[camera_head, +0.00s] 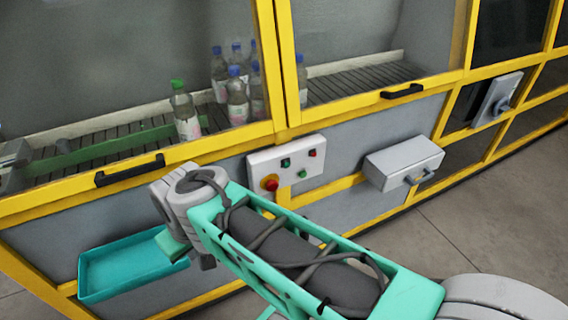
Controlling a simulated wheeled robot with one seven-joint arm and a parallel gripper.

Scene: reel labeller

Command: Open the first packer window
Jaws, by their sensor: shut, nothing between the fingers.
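Two large packer windows in yellow frames show. The left window (100,60) has a black bar handle (130,170) on its lower rail. The right window (345,30) has a similar black handle (402,90). Both windows look closed. I cannot tell from the picture which one counts as first. My arm reaches in from the lower right, and its grey joint is just below and right of the left handle.
Several bottles (237,98) stand on the conveyor (100,145) behind the glass. Below the windows are a button panel (287,167) with a red stop knob, a protruding grey box (402,162) and a teal tray (100,275). Free floor (500,215) lies at right.

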